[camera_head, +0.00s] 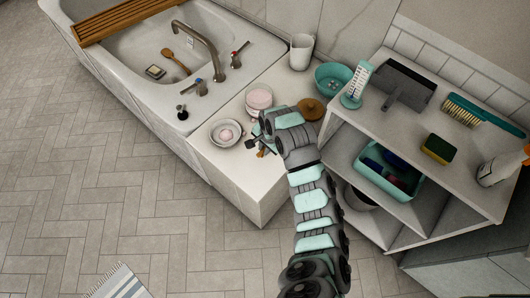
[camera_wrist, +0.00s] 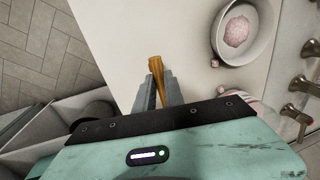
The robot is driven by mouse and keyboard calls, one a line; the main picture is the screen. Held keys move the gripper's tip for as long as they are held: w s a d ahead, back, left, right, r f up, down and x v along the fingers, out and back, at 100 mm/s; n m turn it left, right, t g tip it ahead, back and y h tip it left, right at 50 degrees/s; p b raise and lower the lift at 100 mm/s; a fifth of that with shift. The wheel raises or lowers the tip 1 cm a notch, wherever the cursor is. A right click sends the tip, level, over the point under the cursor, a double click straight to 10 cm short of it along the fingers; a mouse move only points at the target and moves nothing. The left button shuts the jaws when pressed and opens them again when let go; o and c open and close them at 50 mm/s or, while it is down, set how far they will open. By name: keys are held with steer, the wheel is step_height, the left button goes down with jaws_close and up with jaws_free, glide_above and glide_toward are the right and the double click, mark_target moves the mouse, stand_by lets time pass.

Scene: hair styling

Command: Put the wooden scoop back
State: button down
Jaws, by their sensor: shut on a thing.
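My gripper (camera_head: 262,143) is over the white ledge beside the tub, near its front edge. In the wrist view my gripper (camera_wrist: 161,90) is shut on a slim wooden piece, apparently the wooden scoop (camera_wrist: 156,66). Its end sticks out past the fingertips; the rest is hidden between the fingers and behind the gripper body. In the head view only a small orange-brown bit of the scoop (camera_head: 261,153) shows under the gripper. I cannot tell whether it touches the ledge.
A round wooden item (camera_head: 311,109) is close on the right, before the shelf unit (camera_head: 420,155). A spoon-shaped wooden tool (camera_head: 176,59) lies in the tub.

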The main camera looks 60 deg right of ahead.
steer(key=shift+f, duration=2.15)
steer(key=shift+f, duration=0.1)
steer(key=c, duration=1.4)
jaws_free()
steer(key=shift+c, duration=0.2)
step_height(320, 180, up, 12)
steer(key=s, duration=0.2)
steer(key=shift+s+a+b, duration=0.15)
steer(key=shift+a+b, duration=0.25)
steer(key=shift+b, duration=0.05)
